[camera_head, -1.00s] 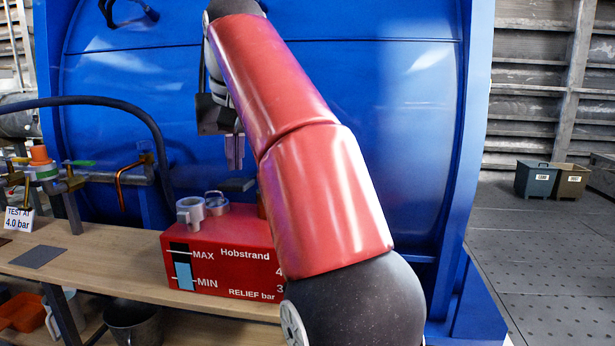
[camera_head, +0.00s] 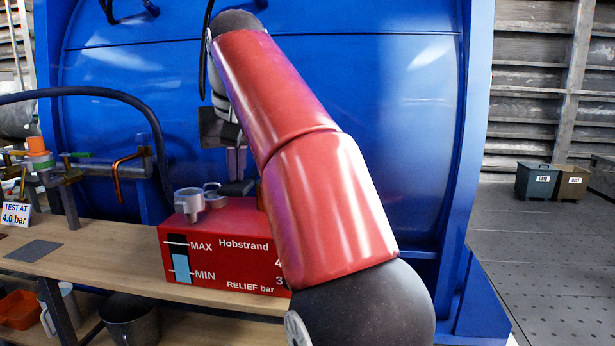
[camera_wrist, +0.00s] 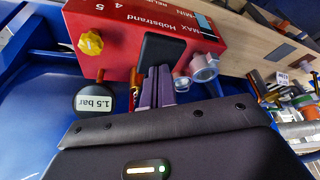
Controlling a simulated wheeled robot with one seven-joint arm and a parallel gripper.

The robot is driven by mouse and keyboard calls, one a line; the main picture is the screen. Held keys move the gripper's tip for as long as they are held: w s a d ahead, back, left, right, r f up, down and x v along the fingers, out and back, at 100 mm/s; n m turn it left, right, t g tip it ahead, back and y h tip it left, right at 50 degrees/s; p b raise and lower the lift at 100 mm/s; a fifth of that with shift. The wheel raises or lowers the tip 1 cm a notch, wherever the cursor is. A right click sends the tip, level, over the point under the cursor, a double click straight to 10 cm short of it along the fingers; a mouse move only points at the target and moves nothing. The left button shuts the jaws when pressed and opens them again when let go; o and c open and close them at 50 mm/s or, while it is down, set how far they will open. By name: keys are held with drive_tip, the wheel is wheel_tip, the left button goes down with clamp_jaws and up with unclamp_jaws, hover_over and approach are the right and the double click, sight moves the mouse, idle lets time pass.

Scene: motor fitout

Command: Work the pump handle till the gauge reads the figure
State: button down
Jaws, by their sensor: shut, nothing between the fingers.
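The red Hobstrand pump (camera_head: 215,262) stands on the wooden bench with a MAX/MIN level window on its front. Its dark handle (camera_head: 238,187) lies low over the top of the box; in the wrist view its flat black end (camera_wrist: 163,55) is beside my fingertips. My gripper (camera_head: 236,172) is shut and empty, fingers pointing down at the handle; whether they touch it I cannot tell. In the wrist view the round black gauge (camera_wrist: 93,103) reads 1.5 bar. A sign (camera_head: 16,215) reads TEST AT 4.0 bar.
A yellow knob (camera_wrist: 90,42) is on the pump near the gauge. Grey cup-like fittings (camera_head: 190,203) stand on the pump's top left. A black hose (camera_head: 120,95) arches behind the bench. The big blue housing (camera_head: 400,140) stands close behind. My arm covers the pump's right side.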

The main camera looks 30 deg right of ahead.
sight(239, 185)
wheel_tip(239, 185, down, 4)
drive_tip(key=shift+w+d+r+b, duration=0.15)
drive_tip(key=shift+r+b, duration=0.1)
drive_tip(key=shift+b, duration=0.75)
drive_tip(key=r+p, duration=0.6)
drive_tip(key=shift+s, duration=0.2)
drive_tip(key=shift+s+a+r, duration=0.1)
drive_tip(key=shift+a+r, duration=0.05)
drive_tip(key=shift+r, duration=0.35)
drive_tip(key=shift+s+a+r, duration=0.1)
drive_tip(key=shift+r, duration=0.4)
drive_tip(key=f+b, duration=0.4)
drive_tip(key=f, duration=0.1)
drive_tip(key=f+b, duration=0.2)
drive_tip(key=f, duration=0.1)
drive_tip(key=shift+w+d, duration=0.25)
drive_tip(key=shift+w, duration=0.15)
wheel_tip(239, 185, up, 6)
drive_tip(key=p, duration=0.6)
drive_tip(key=shift+s+a+r, duration=0.1)
drive_tip(key=shift+s+a, duration=0.05)
drive_tip(key=shift+v, duration=0.9)
drive_tip(key=shift+w, duration=0.2)
